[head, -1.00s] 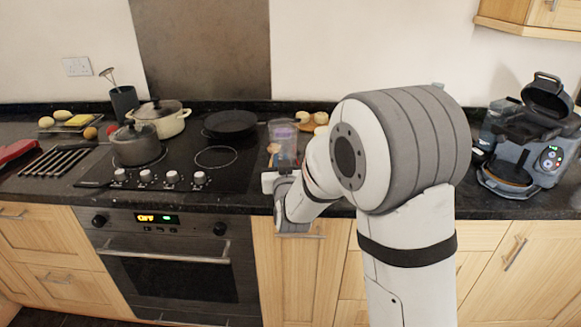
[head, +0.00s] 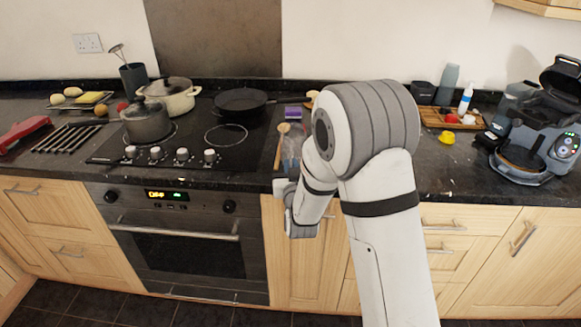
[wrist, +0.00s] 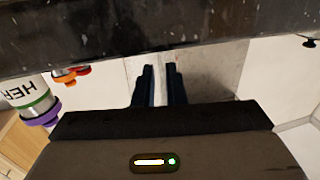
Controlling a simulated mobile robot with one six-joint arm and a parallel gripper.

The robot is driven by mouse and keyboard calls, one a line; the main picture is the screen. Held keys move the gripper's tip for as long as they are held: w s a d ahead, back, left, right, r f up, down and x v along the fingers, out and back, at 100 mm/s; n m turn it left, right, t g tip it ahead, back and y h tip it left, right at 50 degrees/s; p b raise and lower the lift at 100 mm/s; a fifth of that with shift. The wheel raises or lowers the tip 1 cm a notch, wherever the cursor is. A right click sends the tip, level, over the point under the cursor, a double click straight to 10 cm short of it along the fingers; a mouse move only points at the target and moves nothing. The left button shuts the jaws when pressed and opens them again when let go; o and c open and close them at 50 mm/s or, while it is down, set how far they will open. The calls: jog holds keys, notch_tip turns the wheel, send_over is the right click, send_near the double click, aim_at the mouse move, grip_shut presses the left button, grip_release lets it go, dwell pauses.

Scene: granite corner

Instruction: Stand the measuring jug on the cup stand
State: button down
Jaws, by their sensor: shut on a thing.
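My gripper (wrist: 161,72) shows its two dark fingers close together in the wrist view. It is shut on the measuring jug, a see-through vessel (head: 289,152) that shows faintly over the counter just beyond my wrist in the head view. The jug's outline is hard to make out, and my arm hides part of it. The cup stand appears to be the round brown plate (head: 522,157) at the foot of the dark appliance at the far right, well away from my gripper. The plate looks bare.
The hob holds a grey pot (head: 146,121), a cream pot (head: 172,95) and a black pan (head: 241,101). A wooden tray (head: 433,117) with bottles and a yellow thing (head: 447,138) stand right of my arm. A purple-lidded jar (wrist: 38,108) is close in the wrist view.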

jog(key=c, duration=1.5)
grip_release()
jog(key=shift+s+r+p, duration=0.1)
jog(key=shift+p, duration=0.2)
